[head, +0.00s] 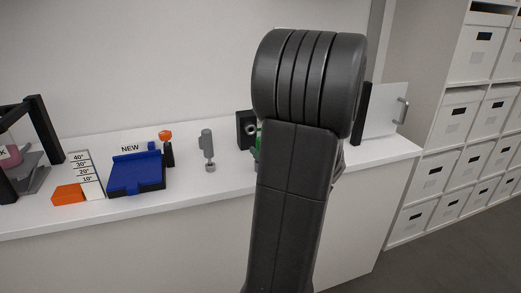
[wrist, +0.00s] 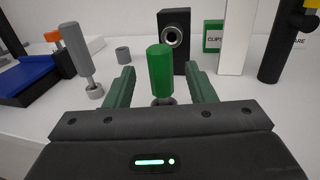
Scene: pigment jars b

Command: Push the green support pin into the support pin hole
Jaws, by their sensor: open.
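The green support pin (wrist: 160,72) stands upright in the wrist view, with a grey round foot (wrist: 163,101) below it. My gripper (wrist: 160,84) is open, with one green finger on each side of the pin and visible gaps between. A black block (wrist: 174,22) with a ringed round hole stands just behind the pin; I cannot tell whether this is the support pin hole. In the head view my own arm hides the gripper and most of the green pin (head: 258,148); the black block (head: 243,120) shows beside it.
A grey pin (wrist: 75,46) stands left of my gripper, with a short grey cylinder (wrist: 123,55) behind it. A blue tray (head: 135,172) lies farther left. A white post (wrist: 236,38) and a dark cylinder with yellow parts (wrist: 280,48) stand at right.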

